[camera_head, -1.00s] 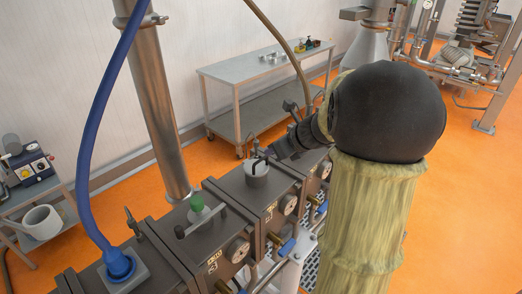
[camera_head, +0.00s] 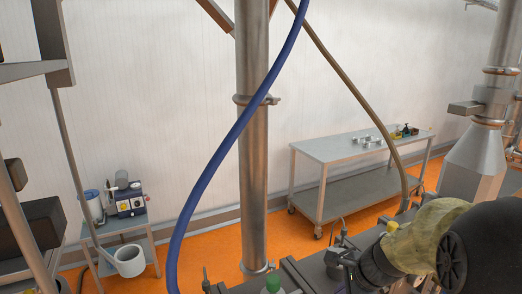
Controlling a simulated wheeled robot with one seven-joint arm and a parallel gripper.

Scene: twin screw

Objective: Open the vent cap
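A small grey cylindrical fitting with a dark top, probably the vent cap (camera_head: 333,261), stands on the dark machine housing (camera_head: 303,274) at the bottom of the view. My gripper (camera_head: 345,258) is right at the fitting, at the end of my dark arm, which comes in from the lower right. The fingers are small and dark, so I cannot tell whether they touch the fitting or how far apart they are. A green knob (camera_head: 272,283) sits on the housing to the left, cut by the lower edge.
A blue hose (camera_head: 212,165) and a steel column (camera_head: 251,150) rise at centre. A steel table (camera_head: 350,150) with small parts stands by the wall. A bench (camera_head: 150,240) with instruments is at left. Orange floor is clear between them.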

